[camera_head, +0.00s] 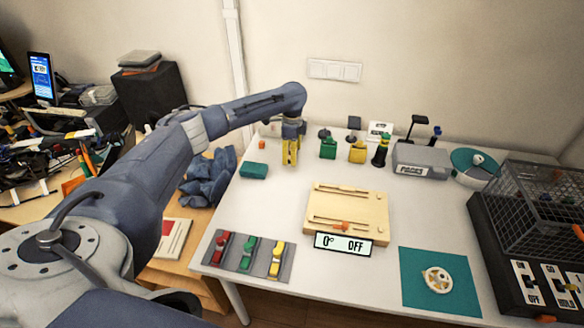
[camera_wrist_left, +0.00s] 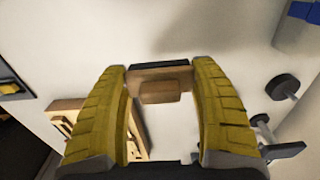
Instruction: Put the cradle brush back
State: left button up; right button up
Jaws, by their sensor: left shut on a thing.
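My left gripper (camera_head: 290,158), with yellow ribbed fingers, points down over the back left of the white table. In the left wrist view, the gripper (camera_wrist_left: 160,85) is shut on a brown wooden piece with a dark strip along one edge, which I take to be the brush (camera_wrist_left: 160,90). Its far side is hidden. In the head view the fingers hide the held piece, and I cannot tell whether it touches the table. I cannot make out a cradle for it with certainty. My right gripper is not in view.
Right of the gripper stand a green block (camera_head: 328,149), a yellow block (camera_head: 357,153) and a dark bottle-like piece (camera_head: 380,152). A teal block (camera_head: 254,170) lies left. A wooden board (camera_head: 347,212) sits mid-table; a wire basket (camera_head: 545,210) is far right. The table between board and mat is clear.

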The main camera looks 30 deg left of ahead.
aim_at(292, 172)
pick_arm(q)
jog(key=shift+f, duration=3.4)
jog(key=shift+f, duration=0.1)
jog(key=o, duration=1.2)
notch_tip(292, 172, up, 12)
jog(key=shift+r, duration=0.1)
